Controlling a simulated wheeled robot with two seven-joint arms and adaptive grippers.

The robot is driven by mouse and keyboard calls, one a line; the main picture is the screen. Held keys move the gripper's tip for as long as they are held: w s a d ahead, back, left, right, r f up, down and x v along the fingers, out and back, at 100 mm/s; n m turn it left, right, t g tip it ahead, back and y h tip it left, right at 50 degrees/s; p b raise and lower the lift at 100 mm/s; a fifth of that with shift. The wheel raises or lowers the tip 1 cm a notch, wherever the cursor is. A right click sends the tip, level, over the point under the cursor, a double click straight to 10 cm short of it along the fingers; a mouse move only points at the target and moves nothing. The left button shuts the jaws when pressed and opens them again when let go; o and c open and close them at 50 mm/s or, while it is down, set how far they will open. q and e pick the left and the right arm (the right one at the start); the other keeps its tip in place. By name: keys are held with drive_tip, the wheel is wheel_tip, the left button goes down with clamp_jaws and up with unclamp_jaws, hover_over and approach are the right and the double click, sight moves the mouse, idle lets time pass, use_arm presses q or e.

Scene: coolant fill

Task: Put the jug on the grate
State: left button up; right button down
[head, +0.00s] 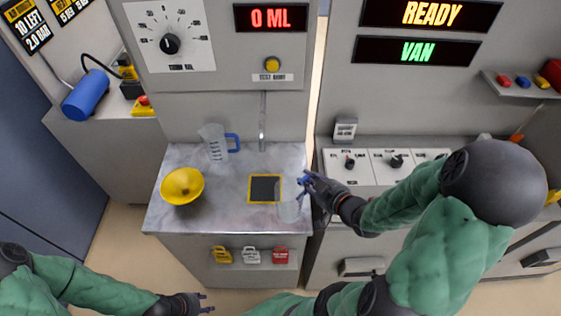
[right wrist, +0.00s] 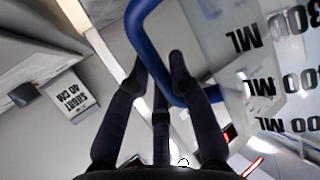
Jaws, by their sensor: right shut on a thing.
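A clear jug (head: 289,209) with a blue handle is just right of and in front of the grate. My right gripper (head: 305,187) is shut on its handle. I cannot tell whether its base touches the counter. The right wrist view shows the blue handle (right wrist: 150,50) between my fingers and the jug's clear wall (right wrist: 225,45) with ML marks. The grate (head: 265,188) is a dark square with a yellow border in the countertop, with nothing visible on it. A second clear jug (head: 214,143) with a blue handle stands at the back. My left gripper (head: 208,303) is open and empty, low in front of the counter.
A yellow funnel-like bowl (head: 182,186) stands on the left of the marbled counter (head: 225,200). A thin spout (head: 262,125) hangs at the back behind the grate. Panels with knobs (head: 375,163) lie to the right. Small coloured tags (head: 251,255) sit on the counter's front.

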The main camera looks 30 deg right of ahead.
drive_tip(key=shift+w+r+b+x, duration=0.1)
drive_tip(key=shift+r+b+x, duration=0.35)
drive_tip(key=shift+x, duration=1.85)
drive_tip(key=shift+w+r+b+x, duration=0.1)
drive_tip(key=shift+b+x, duration=0.7)
drive_tip(key=shift+x, duration=1.45)
drive_tip(key=shift+w+r+b+x, duration=0.15)
drive_tip(key=shift+b+x, duration=0.45)
drive_tip(key=shift+x, duration=1.7)
drive_tip(key=shift+r, duration=0.1)
drive_tip(key=c, duration=1.1)
unclamp_jaws()
drive_tip(key=p+v, duration=0.3)
drive_tip(key=v, duration=0.9)
